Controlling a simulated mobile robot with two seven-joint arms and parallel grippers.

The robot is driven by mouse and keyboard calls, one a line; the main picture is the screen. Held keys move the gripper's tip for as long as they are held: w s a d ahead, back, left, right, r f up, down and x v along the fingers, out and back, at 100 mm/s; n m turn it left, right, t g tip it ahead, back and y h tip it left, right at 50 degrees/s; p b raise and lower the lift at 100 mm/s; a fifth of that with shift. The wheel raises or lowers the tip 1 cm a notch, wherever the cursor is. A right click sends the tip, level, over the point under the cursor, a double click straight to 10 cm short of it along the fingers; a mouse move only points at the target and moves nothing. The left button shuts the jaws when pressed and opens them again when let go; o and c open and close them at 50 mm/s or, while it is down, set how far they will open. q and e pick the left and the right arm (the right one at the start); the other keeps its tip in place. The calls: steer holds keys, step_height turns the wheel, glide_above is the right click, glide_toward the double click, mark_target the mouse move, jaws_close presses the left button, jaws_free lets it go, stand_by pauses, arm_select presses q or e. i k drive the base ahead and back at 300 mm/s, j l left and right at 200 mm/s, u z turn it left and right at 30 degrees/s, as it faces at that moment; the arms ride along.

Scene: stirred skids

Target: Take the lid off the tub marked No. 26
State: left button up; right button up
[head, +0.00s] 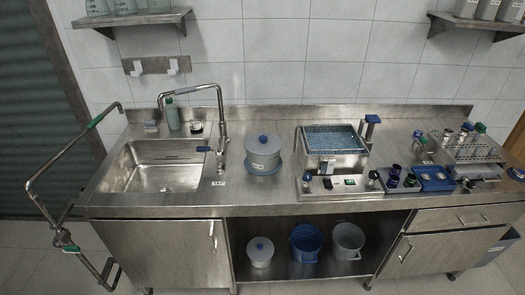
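A pale grey tub (263,162) stands upright on the metal counter, on a blue round base, just right of the sink. Its lid (263,144) with a blue knob is on. A smaller white tub (260,258) stands on the open shelf under the counter. Its lid (261,244), also with a blue knob, is on. Any number on either tub is too small to read, so I cannot tell which is No. 26. Neither of my grippers shows in the head view.
A sink (160,172) with a tall faucet (219,110) is left of the counter tub. A metal bath (333,140) and small bottles crowd the right. A blue bucket (306,242) and a grey bucket (347,241) share the lower shelf. A bent metal rail (45,172) stands far left.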

mark_target(260, 143)
steer(key=i+l, duration=0.65)
steer(key=l, duration=0.25)
steer(key=i+l+u, duration=0.1)
steer(key=u, duration=0.25)
steer(key=i+l+u, duration=0.1)
steer(key=l+u, duration=0.25)
steer(key=i+l+u, duration=0.1)
steer(key=u, duration=0.25)
